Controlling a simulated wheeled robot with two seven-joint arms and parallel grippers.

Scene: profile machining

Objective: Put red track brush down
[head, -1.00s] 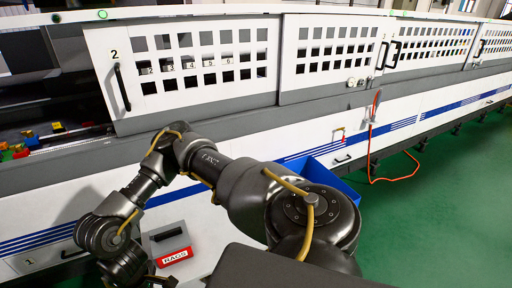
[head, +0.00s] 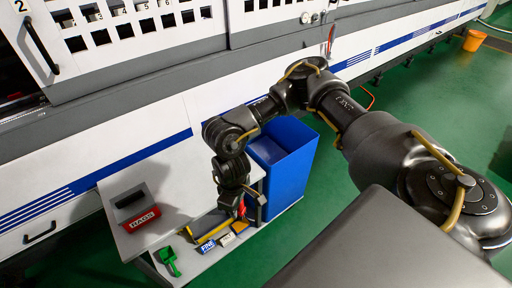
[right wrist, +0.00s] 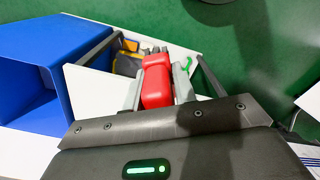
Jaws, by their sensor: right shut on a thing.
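My right gripper (head: 243,207) hangs over the right end of a small white table (head: 178,183). It is shut on the red track brush, whose red body (right wrist: 157,82) shows between the fingers in the right wrist view. In the head view only a small red part of the brush (head: 242,209) shows beside the gripper. I cannot tell whether the brush touches the table. My left gripper is not in view.
A blue bin (head: 287,165) stands right of the table. The white machine (head: 150,110) runs behind.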

